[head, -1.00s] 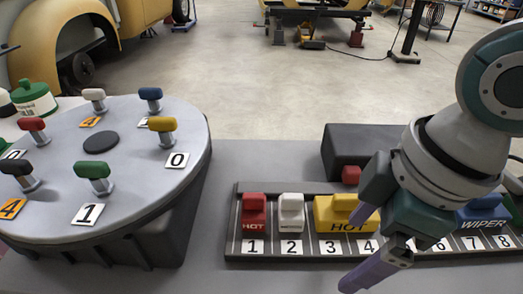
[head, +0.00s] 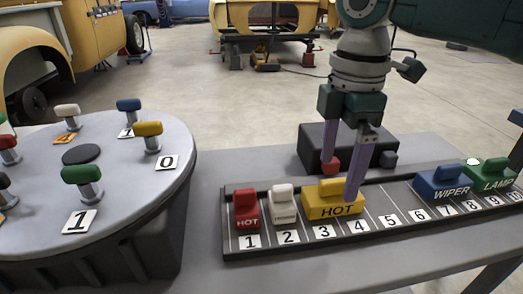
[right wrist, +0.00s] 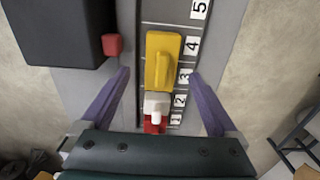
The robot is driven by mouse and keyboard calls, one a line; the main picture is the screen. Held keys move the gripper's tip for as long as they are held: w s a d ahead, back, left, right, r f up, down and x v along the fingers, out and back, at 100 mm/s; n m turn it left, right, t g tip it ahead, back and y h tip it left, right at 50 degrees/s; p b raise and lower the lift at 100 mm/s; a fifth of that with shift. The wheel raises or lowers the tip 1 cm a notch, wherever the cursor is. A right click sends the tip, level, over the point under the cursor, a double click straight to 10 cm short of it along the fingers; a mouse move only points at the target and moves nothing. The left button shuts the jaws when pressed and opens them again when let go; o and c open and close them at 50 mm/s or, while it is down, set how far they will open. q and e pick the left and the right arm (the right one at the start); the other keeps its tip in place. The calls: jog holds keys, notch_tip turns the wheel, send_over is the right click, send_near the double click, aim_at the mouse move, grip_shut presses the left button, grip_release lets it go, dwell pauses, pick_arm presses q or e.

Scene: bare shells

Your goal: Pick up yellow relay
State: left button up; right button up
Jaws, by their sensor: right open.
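The yellow relay (head: 333,202), marked HOT, sits in the dark numbered rail at slots 3 and 4. It has a raised yellow grip on top. My right gripper (head: 342,180) is open and points down over the rail, with its purple fingers apart and the relay between or just below them. In the right wrist view the yellow relay (right wrist: 162,62) lies ahead between the lines of the two open fingers (right wrist: 160,80), with nothing held. I cannot tell the exact height of the fingertips above it. My left gripper is not in view.
A red relay (head: 246,210) and a white relay (head: 284,204) stand left of the yellow one. Blue (head: 443,184) and green (head: 489,174) relays stand at the right. A black box (head: 311,150) with a red knob is behind. A round grey panel (head: 120,205) with coloured knobs is at left.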

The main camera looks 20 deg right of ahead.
aim_at(337, 181)
notch_tip(337, 181, down, 4)
jog(key=shift+s+f+b, duration=0.1)
jog(key=shift+f+b, duration=0.15)
jog(key=shift+b, duration=0.2)
grip_shut()
dwell(0.5)
